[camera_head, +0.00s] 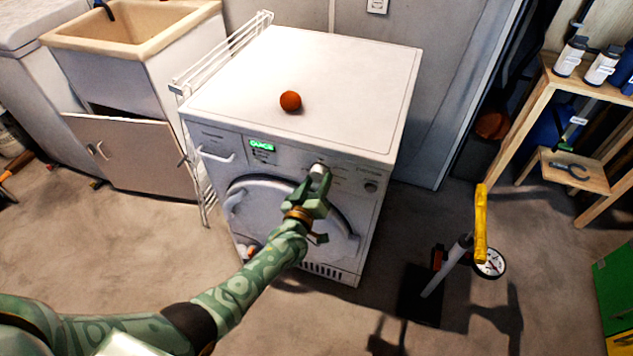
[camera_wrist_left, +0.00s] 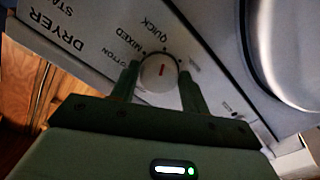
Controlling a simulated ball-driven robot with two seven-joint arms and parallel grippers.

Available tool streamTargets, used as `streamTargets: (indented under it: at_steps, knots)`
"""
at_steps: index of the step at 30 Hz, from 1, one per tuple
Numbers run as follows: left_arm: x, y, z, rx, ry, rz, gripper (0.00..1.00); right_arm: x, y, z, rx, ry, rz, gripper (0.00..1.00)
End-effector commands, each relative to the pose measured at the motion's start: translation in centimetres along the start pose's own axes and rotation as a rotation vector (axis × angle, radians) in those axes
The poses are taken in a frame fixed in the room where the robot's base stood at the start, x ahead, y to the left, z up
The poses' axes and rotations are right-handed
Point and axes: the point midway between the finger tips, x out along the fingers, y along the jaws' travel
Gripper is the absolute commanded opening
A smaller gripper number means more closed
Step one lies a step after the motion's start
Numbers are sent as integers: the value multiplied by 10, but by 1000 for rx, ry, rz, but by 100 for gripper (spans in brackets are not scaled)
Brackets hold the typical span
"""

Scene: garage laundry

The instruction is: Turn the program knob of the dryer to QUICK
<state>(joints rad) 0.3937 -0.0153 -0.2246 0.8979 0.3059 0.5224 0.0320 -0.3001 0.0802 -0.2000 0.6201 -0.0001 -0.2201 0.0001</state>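The white dryer (camera_head: 300,85) stands in the middle of the head view. Its green display (camera_head: 262,146) reads QUICK. The round white program knob (camera_head: 319,170) is on the front panel. In the wrist view the knob (camera_wrist_left: 158,73) has a red mark pointing toward the dot by the QUICK label (camera_wrist_left: 146,31); MIXED and a partly hidden COTTON lie to its left. My left gripper (camera_head: 314,186) is at the knob. In the wrist view the fingers of the left gripper (camera_wrist_left: 160,79) lie against opposite sides of the knob, closed on it. My right gripper is not in view.
An orange ball (camera_head: 290,101) lies on the dryer top. A white rack (camera_head: 222,52) and a sink cabinet (camera_head: 135,150) stand to the left.

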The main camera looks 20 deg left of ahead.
Motion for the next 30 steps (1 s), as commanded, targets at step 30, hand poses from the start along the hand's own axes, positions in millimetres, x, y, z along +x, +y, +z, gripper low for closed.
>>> streamTargets:
  at_steps: [30]
  knots:
    - [-140, 1, -1, -1, -2, 0, 64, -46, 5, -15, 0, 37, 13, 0]
